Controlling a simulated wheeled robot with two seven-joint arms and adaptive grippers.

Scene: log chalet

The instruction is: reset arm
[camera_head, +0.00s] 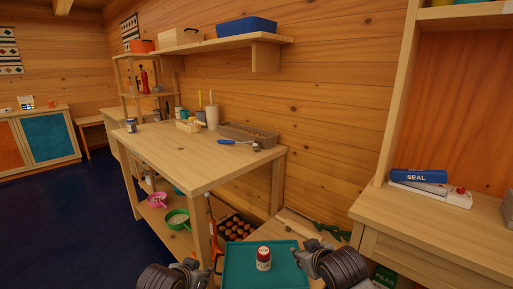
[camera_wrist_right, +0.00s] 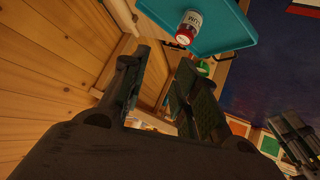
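My right gripper (camera_head: 312,250) is at the right edge of a teal tray (camera_head: 238,279) in the head view. In the right wrist view the two dark fingers of this gripper (camera_wrist_right: 163,75) stand apart with nothing held between them. My left gripper (camera_head: 203,268) is at the tray's left side, low in the head view; its fingers are too small and partly cut off to judge. A small jar with a red lid (camera_head: 263,258) stands on the tray. The jar (camera_wrist_right: 188,27) and tray (camera_wrist_right: 222,28) also show in the right wrist view.
A wooden workbench (camera_head: 180,158) stands ahead, with a grey tray (camera_head: 248,134) and several tools on it. Bowls and a crate sit under the bench. Dark floor (camera_head: 60,200) is clear at left.

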